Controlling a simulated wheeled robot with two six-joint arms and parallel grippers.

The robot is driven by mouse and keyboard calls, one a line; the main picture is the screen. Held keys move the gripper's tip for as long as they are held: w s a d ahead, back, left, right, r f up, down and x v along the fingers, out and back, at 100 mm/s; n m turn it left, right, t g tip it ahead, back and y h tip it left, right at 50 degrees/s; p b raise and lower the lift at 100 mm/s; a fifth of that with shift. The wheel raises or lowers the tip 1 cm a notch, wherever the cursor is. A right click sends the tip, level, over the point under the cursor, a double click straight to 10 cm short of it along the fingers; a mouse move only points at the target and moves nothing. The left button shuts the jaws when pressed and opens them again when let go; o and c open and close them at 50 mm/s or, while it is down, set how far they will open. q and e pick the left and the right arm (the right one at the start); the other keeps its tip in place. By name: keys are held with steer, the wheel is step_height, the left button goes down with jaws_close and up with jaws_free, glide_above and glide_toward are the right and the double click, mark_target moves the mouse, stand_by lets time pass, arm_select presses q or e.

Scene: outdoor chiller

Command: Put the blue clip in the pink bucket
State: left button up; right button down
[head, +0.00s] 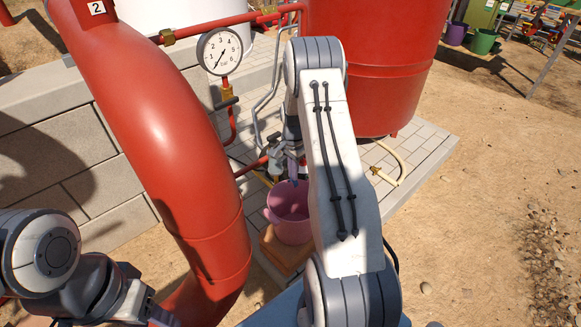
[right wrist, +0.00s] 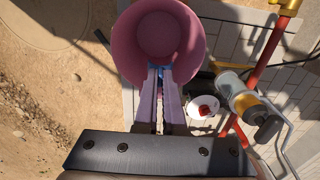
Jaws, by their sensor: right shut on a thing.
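The pink bucket (head: 290,228) stands upright on an orange-brown block in the head view, left of my right arm. Its open mouth also shows at the top of the right wrist view (right wrist: 160,20). My right gripper (head: 293,172) points down at the bucket, its fingers close to the rim. In the right wrist view its fingers (right wrist: 160,78) are nearly together, shut on the small blue clip (right wrist: 161,70), which is mostly hidden between the tips. The clip appears at the bucket's near rim in that view; its height above it is unclear. My left gripper does not show.
A thick red pipe (head: 170,130) stands left of the bucket. A pressure gauge (head: 220,51) and thin red pipes are behind it. A large red tank (head: 370,70) stands at the back on pale paving. The orange-brown block (head: 283,250) supports the bucket. Sandy ground lies open at right.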

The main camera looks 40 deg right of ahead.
steer(key=shift+f, duration=0.25)
steer(key=shift+d+f+b, duration=0.1)
steer(key=shift+f+b, duration=0.15)
steer(key=shift+b, duration=0.15)
step_height(320, 180, down, 10)
steer(key=b, duration=0.8)
steer(key=shift+s+d, duration=0.15)
steer(key=c, duration=0.9)
jaws_free()
steer(key=shift+r, duration=0.1)
